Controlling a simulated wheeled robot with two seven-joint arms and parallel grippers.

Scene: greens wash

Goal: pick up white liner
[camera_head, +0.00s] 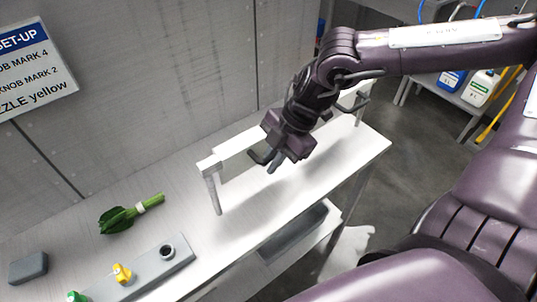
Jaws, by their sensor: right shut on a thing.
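My right gripper (269,161) reaches down from the upper right, over the white work table (335,157). It is at the front side of a raised white bar (238,146) on legs, near the bar's middle. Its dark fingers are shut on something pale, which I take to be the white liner. The liner's outline cannot be told apart from the white bar and table behind it. My left gripper is not in view.
Green leaves (117,219) tied in a bunch, a dark grey block (28,268) and a grey strip with knobs (150,271) lie on the left of the table. A grey tray (292,236) sits on the lower shelf. Bottles (481,88) stand on a far rack.

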